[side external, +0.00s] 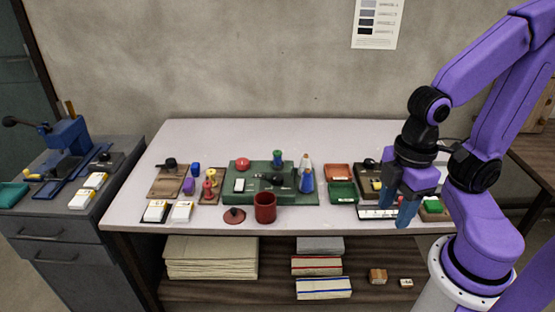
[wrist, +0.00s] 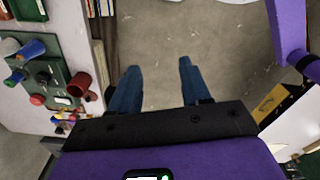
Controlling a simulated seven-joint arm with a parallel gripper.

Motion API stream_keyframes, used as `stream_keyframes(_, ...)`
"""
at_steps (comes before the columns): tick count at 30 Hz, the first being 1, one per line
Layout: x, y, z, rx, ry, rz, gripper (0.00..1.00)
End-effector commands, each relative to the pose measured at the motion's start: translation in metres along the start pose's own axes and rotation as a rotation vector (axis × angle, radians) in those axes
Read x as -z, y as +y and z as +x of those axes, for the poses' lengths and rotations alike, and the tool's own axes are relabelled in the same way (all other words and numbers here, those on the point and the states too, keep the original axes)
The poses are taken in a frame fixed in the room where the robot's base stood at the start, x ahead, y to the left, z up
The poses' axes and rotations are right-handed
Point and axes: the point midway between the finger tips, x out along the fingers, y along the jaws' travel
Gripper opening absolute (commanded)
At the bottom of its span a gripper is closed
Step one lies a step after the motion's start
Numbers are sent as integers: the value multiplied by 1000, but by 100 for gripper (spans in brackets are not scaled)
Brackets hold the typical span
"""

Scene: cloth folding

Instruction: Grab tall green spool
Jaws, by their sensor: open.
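In the wrist view a green piece (wrist: 15,78), likely the same spool, lies at the far left beside a blue cone (wrist: 32,49). My gripper (side external: 394,212) is at the front right of the table, well to the right of the spool. In the wrist view my gripper (wrist: 160,67) has its two blue fingers apart, with bare floor between them.
A dark red cup (side external: 265,207) and a blue cone (side external: 306,178) stand near the mat. Red and yellow spools (side external: 209,190) are at its left. Red and green trays (side external: 342,191) lie between the mat and my gripper. A poster (side external: 377,23) hangs on the wall.

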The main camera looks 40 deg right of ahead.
Motion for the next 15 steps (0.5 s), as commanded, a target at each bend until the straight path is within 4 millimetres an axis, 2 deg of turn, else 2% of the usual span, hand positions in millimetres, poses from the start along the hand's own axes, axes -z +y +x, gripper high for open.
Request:
stream_keyframes(4,0,0,0,0,0,0,47)
stream_keyframes(5,0,0,0,0,0,0,50)
stream_keyframes(6,0,0,0,0,0,0,62)
stream_keyframes(15,2,0,0,2,3,3,62)
